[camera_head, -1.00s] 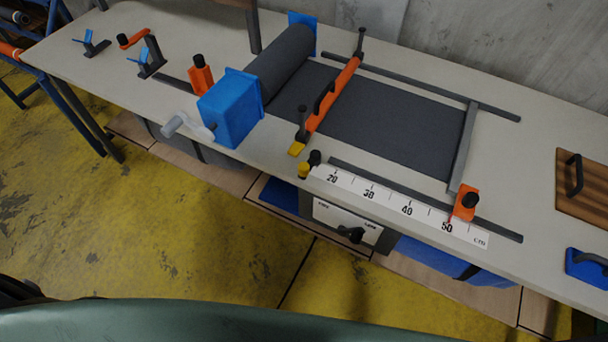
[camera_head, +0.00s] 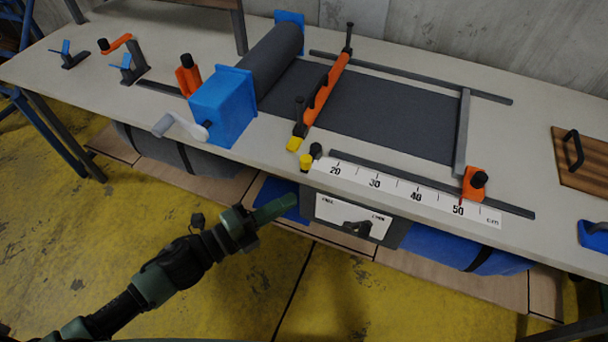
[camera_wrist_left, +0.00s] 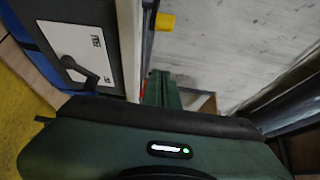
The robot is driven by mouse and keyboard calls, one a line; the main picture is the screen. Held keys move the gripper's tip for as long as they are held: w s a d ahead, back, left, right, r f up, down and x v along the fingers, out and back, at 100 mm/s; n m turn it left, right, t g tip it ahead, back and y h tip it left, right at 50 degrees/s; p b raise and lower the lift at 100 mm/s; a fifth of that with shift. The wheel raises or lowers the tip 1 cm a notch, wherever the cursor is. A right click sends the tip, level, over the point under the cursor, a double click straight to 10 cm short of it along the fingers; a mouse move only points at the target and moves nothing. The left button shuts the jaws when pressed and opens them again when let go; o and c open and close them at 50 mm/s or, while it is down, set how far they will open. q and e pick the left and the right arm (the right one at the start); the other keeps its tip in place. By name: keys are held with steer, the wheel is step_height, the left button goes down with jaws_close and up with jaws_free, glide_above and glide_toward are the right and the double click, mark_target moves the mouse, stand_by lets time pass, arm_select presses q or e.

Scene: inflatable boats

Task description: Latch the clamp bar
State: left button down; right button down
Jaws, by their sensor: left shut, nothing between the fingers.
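The orange clamp bar (camera_head: 328,88) lies across the dark sheet (camera_head: 385,112) on the bench, with a black handle on it. I cannot tell whether the bar is latched. My left gripper (camera_head: 288,203) is shut and empty, in front of the bench edge, apart from the bar and nearer me. Its green fingers (camera_wrist_left: 163,88) also show in the left wrist view. My right gripper is not in view.
A blue roller box (camera_head: 222,108) with a grey crank (camera_head: 168,124) stands left of the bar. A control panel (camera_head: 352,215) with a black handle hangs below.

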mark_target(306, 173)
arm_select(q)
steer(key=shift+w+d, duration=0.1)
steer(key=w+d+p, duration=0.1)
steer(key=w, duration=0.1)
steer(key=w+d, duration=0.1)
steer(key=w, duration=0.2)
steer(key=w+d+p, duration=0.1)
steer(key=w+d, duration=0.1)
steer(key=w, duration=0.1)
steer(key=shift+w+p, duration=0.2)
steer(key=shift+p, duration=0.15)
steer(key=shift+a, duration=0.15)
stand_by(0.4)
